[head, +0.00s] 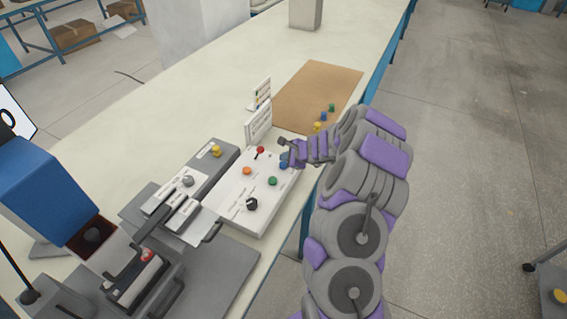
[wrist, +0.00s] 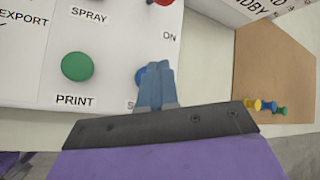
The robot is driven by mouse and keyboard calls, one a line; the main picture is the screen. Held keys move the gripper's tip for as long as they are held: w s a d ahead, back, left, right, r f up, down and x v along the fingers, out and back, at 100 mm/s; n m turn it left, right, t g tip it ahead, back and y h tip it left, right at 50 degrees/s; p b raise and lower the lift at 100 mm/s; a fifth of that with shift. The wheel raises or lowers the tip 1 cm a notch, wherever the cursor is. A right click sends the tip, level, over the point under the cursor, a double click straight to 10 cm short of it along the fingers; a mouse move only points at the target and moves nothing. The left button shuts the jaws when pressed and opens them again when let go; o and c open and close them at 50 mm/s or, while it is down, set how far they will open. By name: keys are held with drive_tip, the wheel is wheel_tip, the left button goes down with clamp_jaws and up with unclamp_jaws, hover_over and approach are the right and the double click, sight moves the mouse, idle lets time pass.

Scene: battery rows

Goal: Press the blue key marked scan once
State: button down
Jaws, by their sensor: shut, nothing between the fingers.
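The blue key (wrist: 138,76) shows in the wrist view as a blue edge at the left of my fingers, which hide most of it. Its label below is mostly covered, with only an "S" readable. In the head view the blue key (head: 283,165) is at the right edge of the white panel (head: 231,202). My gripper (wrist: 154,68) is shut and empty, its tips over or right beside the key. I cannot tell whether they touch it.
A green key (wrist: 77,66) marked print is left of my fingers. An orange key (head: 247,171), a red-topped lever (head: 260,150) and a black knob (head: 252,204) share the panel. A brown mat (head: 318,92) with small coloured pieces lies beyond. A blue press (head: 42,190) stands left.

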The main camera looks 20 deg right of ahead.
idle(0.3)
drive_tip(key=shift+r+p, duration=2.15)
drive_tip(key=shift+r, duration=0.4)
